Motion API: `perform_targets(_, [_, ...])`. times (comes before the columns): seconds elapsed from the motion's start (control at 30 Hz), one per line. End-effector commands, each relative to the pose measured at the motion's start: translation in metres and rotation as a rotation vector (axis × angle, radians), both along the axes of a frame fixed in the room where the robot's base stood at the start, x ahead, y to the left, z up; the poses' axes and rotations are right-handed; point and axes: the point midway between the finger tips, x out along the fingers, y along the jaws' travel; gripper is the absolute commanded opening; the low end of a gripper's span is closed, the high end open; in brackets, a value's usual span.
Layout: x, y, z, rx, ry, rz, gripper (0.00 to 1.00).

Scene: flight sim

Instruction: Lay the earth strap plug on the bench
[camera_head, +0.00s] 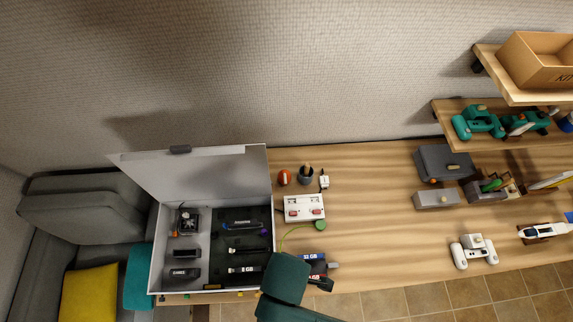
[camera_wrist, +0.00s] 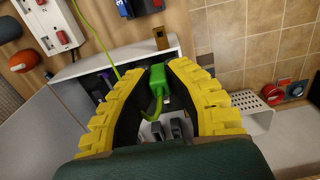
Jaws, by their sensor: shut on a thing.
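The green earth strap plug (camera_wrist: 157,78) is between the yellow fingers of my gripper (camera_wrist: 161,70) in the wrist view. My gripper is shut on it, and a thin green cable leads from it toward a white box with red switches (camera_wrist: 57,20). In the head view the green cable (camera_head: 284,238) runs from beside the white box (camera_head: 305,208) to my dark green arm, which hides the plug and fingers. The plug appears held over or near the open case's front right edge; its height is unclear. The wooden bench (camera_head: 370,220) extends right of the case.
The open grey case (camera_head: 153,245) with black inserts and labelled sticks stands on the bench's left. Blue and black sticks (camera_head: 315,262) lie right of my arm. The bench middle is clear; grey boxes (camera_head: 445,163) stand right.

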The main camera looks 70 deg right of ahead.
Motion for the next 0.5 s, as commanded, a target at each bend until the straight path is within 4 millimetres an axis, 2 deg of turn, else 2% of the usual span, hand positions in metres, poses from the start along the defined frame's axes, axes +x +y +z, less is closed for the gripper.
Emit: perform_targets(0.5, [0.001, -0.03, 0.0, 0.0, -0.001, -0.004, 0.0])
